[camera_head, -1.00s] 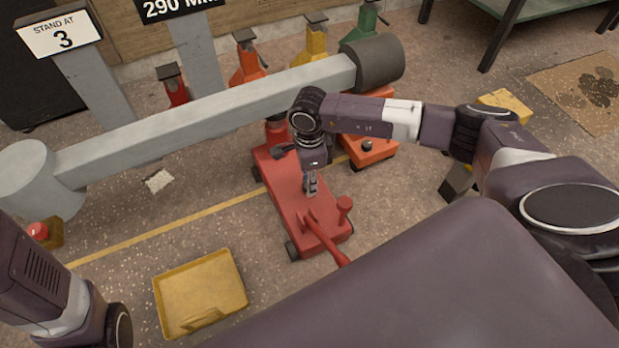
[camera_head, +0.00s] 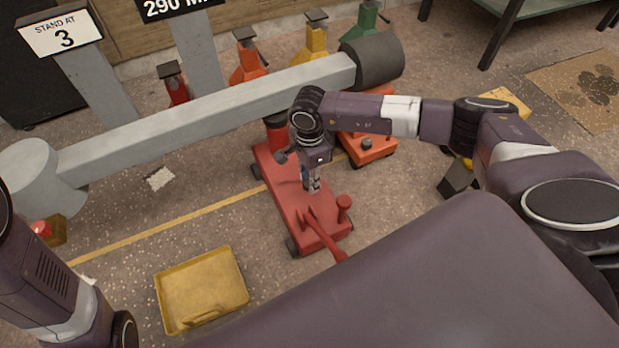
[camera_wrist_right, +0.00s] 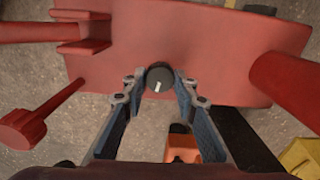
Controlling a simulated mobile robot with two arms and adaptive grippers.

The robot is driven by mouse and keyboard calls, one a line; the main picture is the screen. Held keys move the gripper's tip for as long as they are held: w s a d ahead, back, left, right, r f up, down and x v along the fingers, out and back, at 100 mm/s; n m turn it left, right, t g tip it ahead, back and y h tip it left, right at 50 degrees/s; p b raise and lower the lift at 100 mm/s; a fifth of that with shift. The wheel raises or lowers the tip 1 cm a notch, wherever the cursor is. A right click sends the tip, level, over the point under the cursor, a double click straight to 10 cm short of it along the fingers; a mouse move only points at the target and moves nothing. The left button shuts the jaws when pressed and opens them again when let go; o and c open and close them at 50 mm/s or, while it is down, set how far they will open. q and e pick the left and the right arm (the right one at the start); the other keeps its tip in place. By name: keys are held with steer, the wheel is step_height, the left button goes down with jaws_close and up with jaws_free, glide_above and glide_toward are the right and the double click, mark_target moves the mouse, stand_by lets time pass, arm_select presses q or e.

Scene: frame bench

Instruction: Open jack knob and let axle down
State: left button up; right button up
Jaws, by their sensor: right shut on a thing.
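A red floor jack (camera_head: 283,200) stands on the floor, its post (camera_head: 276,136) under the long grey axle (camera_head: 200,118). I cannot tell from here whether the post touches the axle. The small black jack knob (camera_wrist_right: 159,78) with a white mark sits at the edge of the jack body in the right wrist view. My right gripper (camera_head: 312,184) points down at the jack; in the right wrist view its two fingers (camera_wrist_right: 159,88) flank the knob and are shut on it. My left arm shows at the lower left, but its gripper is out of view.
Red, orange, yellow and green stands (camera_head: 248,62) stand behind the axle. An orange machine (camera_head: 372,150) is close to the jack's right. A yellow tray (camera_head: 237,292) lies on the floor at the front. Signs read "STAND AT 3" (camera_head: 60,33) and "290 M", the rest cut off.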

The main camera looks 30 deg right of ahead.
steer(key=o, duration=1.2)
steer(key=shift+c, duration=0.2)
steer(key=shift+r, duration=0.1)
step_height(320, 180, up, 12)
